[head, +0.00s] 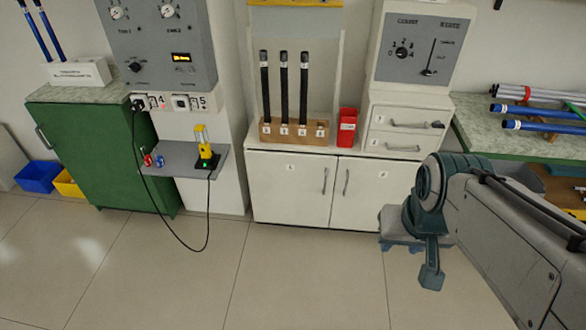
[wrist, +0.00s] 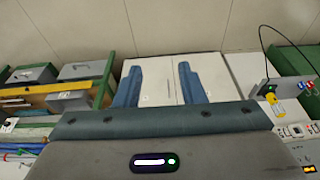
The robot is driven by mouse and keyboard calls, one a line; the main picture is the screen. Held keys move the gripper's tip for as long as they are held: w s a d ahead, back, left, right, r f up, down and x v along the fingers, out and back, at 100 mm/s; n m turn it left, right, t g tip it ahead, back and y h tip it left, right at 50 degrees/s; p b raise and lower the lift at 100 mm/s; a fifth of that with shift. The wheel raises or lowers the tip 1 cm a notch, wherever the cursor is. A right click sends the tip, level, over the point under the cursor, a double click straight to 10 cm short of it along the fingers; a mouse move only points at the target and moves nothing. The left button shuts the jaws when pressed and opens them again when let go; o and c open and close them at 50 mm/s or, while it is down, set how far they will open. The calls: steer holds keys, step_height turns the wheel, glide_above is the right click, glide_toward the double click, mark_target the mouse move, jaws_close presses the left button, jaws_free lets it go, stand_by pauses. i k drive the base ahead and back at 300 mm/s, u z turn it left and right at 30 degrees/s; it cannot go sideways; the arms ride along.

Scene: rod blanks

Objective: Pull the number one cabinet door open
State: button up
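The white base cabinet has two closed doors. The left door (head: 283,195), with a small label that looks like a 1, has an upright bar handle (head: 325,181) near its right edge. The right door (head: 362,203) has a matching handle (head: 346,182) near the middle seam. My gripper (head: 431,275) hangs in front and to the right of the cabinet, apart from both doors. The wrist view looks turned over; there its two blue fingers (wrist: 158,80) are spread with nothing between them, and the pale doors (wrist: 218,75) show beyond.
A grey shelf (head: 178,158) with a yellow device (head: 204,148) juts out left of the cabinet, and a black cable (head: 207,225) hangs below it. A green cabinet (head: 95,155) stands farther left. The tiled floor in front of the doors is clear.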

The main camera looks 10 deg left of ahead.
mark_target(286, 188)
steer(key=z, duration=0.5)
steer(key=i, duration=1.2)
steer(key=u, duration=0.55)
